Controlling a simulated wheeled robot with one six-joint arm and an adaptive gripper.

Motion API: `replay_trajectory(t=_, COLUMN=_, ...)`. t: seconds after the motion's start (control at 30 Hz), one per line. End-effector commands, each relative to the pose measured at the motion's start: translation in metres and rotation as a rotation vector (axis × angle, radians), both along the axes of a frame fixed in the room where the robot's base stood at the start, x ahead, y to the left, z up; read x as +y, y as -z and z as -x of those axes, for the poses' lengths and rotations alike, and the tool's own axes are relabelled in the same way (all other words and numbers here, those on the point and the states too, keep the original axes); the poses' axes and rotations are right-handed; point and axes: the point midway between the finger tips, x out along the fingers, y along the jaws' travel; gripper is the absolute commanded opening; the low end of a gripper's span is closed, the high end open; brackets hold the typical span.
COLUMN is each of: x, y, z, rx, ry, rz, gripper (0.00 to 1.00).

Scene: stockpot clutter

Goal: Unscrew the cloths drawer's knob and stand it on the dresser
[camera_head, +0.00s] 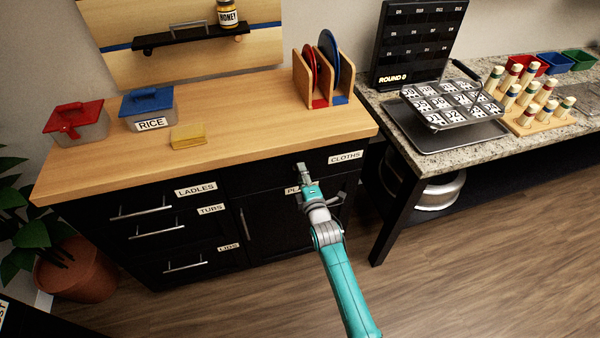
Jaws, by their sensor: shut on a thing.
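The cloths drawer (268,176) is the black front at the upper right of the dresser, with a white CLOTHS label (346,157). My gripper (301,168) is at this drawer front, left of the label. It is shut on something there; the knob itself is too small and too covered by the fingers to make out. I cannot tell whether the knob is still threaded in the drawer. The dresser's wooden top (240,115) lies just above and behind my gripper.
On the dresser top stand a red-lidded box (75,122), a RICE box (148,107), a yellow block (188,136) and a wooden rack (322,78) with red and blue discs. The top's front middle is clear. A granite counter (430,160) stands to the right.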

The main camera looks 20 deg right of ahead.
Motion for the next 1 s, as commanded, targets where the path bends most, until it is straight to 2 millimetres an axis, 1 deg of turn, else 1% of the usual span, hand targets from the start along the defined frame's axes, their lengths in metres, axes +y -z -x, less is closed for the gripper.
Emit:
replay_trajectory(t=0.1, x=-0.0001, y=-0.0003, z=0.0, rx=-0.001, ry=0.0, rz=0.073, gripper=0.0)
replay_trajectory(t=0.17, x=-0.0001, y=-0.0003, z=0.0, rx=-0.001, ry=0.0, rz=0.09, gripper=0.0)
replay_trajectory(t=0.5, x=-0.0001, y=-0.0003, z=0.0, rx=-0.001, ry=0.0, rz=0.113, gripper=0.0)
replay_trajectory(t=0.57, x=-0.0001, y=-0.0003, z=0.0, rx=-0.001, ry=0.0, rz=0.156, gripper=0.0)
replay_trajectory(t=0.8, x=0.0, y=-0.0003, z=0.0002, rx=-0.001, ry=0.001, rz=0.402, gripper=0.0)
replay_trajectory(t=0.9, x=0.0, y=-0.0004, z=0.0002, rx=-0.001, ry=0.001, rz=0.468, gripper=0.0)
replay_trajectory(t=1.0, x=0.0, y=-0.0004, z=0.0002, rx=-0.001, ry=0.001, rz=0.495, gripper=0.0)
